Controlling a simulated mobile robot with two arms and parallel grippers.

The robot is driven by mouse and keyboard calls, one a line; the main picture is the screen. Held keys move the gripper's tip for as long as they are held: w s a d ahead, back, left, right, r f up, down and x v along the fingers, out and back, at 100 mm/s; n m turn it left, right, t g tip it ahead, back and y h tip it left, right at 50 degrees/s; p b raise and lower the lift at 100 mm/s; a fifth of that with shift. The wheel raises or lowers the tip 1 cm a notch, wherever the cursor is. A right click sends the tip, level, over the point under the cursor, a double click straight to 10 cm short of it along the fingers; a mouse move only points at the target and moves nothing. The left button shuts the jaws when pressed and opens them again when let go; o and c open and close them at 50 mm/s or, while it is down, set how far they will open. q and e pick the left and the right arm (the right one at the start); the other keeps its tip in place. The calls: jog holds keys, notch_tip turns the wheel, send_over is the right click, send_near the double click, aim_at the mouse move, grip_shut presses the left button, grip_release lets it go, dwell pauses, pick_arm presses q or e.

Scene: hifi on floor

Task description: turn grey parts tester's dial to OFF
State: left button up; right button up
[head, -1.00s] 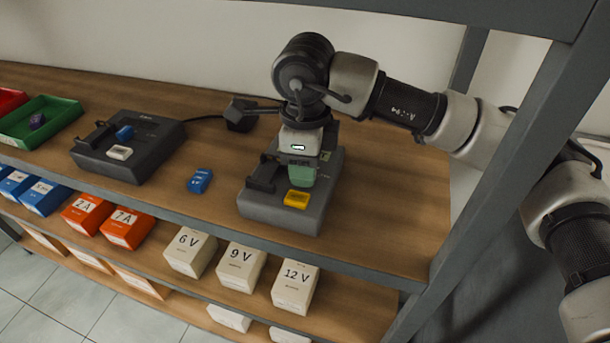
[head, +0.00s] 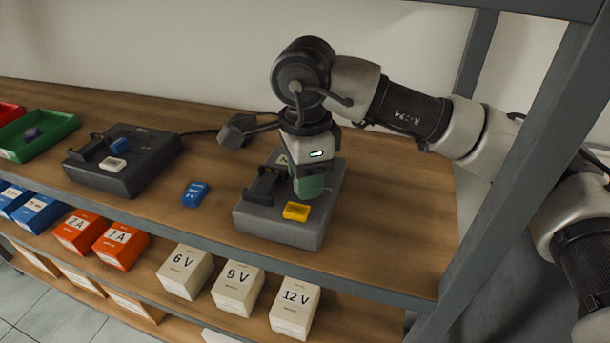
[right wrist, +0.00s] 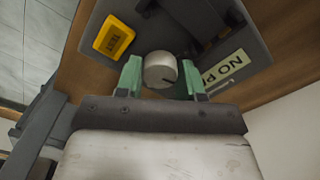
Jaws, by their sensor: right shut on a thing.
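The grey parts tester (head: 275,226) stands on the shelf's right part, with a yellow TEST button (head: 296,211) at its front. My right gripper (head: 310,184) reaches down over it from above. In the right wrist view its green fingers (right wrist: 160,78) are on both sides of the round light-grey dial (right wrist: 158,66), shut on it. A dark pointer line shows on the dial's lower right edge. OFF cannot be made out. My left gripper is out of view.
A darker tester (head: 125,177) with a white button stands to the left. A blue part (head: 195,194) lies between the testers. A green tray (head: 55,140) is farther left. A grey shelf post (head: 500,190) stands close to my right arm. Labelled boxes (head: 237,288) fill the shelf below.

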jog(key=shift+r, duration=0.1)
jog(key=o, duration=0.7)
jog(key=shift+c, duration=0.2)
